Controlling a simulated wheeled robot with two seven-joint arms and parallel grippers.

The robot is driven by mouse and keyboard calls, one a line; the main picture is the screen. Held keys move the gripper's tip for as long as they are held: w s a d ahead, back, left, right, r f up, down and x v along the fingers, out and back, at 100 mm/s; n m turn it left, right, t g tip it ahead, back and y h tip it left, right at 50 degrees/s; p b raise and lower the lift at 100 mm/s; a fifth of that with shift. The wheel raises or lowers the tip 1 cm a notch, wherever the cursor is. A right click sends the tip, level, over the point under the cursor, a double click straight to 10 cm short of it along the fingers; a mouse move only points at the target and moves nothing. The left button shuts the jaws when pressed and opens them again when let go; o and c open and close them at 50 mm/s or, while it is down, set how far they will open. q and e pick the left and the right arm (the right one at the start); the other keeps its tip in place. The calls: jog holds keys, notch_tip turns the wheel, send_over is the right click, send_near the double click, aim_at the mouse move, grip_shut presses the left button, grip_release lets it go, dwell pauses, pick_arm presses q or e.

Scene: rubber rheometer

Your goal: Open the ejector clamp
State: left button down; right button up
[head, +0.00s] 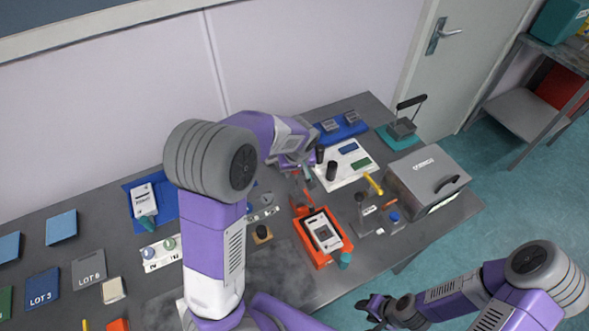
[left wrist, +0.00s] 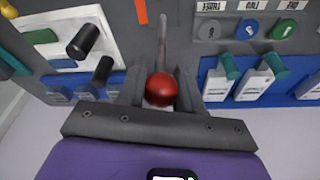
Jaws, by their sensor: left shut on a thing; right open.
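A red ball knob (left wrist: 161,89) sits on a thin grey lever rod (left wrist: 163,42), which I take to be the ejector clamp's handle. My left gripper (left wrist: 160,84) is shut on the red knob, with one dark finger on each side of it. In the head view my left gripper (head: 300,168) reaches over the back middle of the bench, and its wrist hides the knob. The clamp's body is not clear in either view. My right gripper (head: 373,306) is open and empty, low at the right, in front of the bench and clear of it.
A grey boxy machine (head: 427,178) stands at the bench's right end. Several small items crowd the bench.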

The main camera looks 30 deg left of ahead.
aim_at(297, 188)
pick_arm(q)
jog(key=shift+w+d+r, duration=0.15)
jog(key=shift+w+r, duration=0.05)
jog(key=c, duration=0.8)
grip_release()
jog(key=shift+s+d, duration=0.1)
jog(key=shift+o, duration=0.2)
jog(key=shift+f, duration=0.1)
jog(key=v, duration=0.7)
jog(key=shift+r+p, duration=0.3)
jog(key=shift+p, duration=0.05)
jog(key=shift+s, duration=0.1)
jog(key=shift+c, duration=0.4)
